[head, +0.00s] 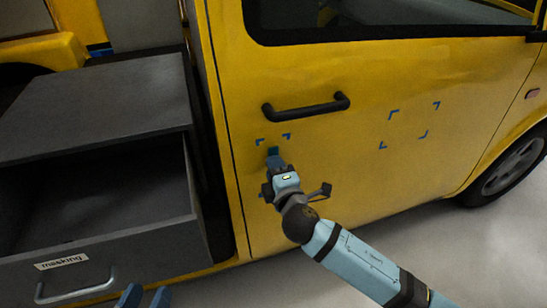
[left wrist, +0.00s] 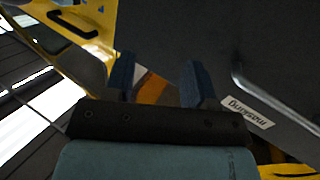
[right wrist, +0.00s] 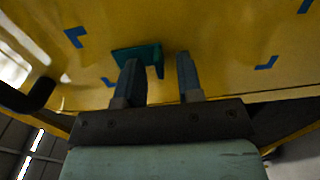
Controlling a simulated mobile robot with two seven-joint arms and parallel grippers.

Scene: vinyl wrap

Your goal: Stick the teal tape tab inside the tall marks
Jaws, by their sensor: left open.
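The teal tape tab (head: 273,151) is at the tip of my right gripper (head: 273,160), against or just off the yellow door. In the right wrist view the tab (right wrist: 137,54) lies between the blue corner marks, nearer the left pair.
A black door handle (head: 305,108) sits just above the tall marks. Another set of blue marks (head: 408,125) is further right on the door. A grey open drawer (head: 110,255) labelled "masking" stands at the left. Bare floor lies at lower right.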

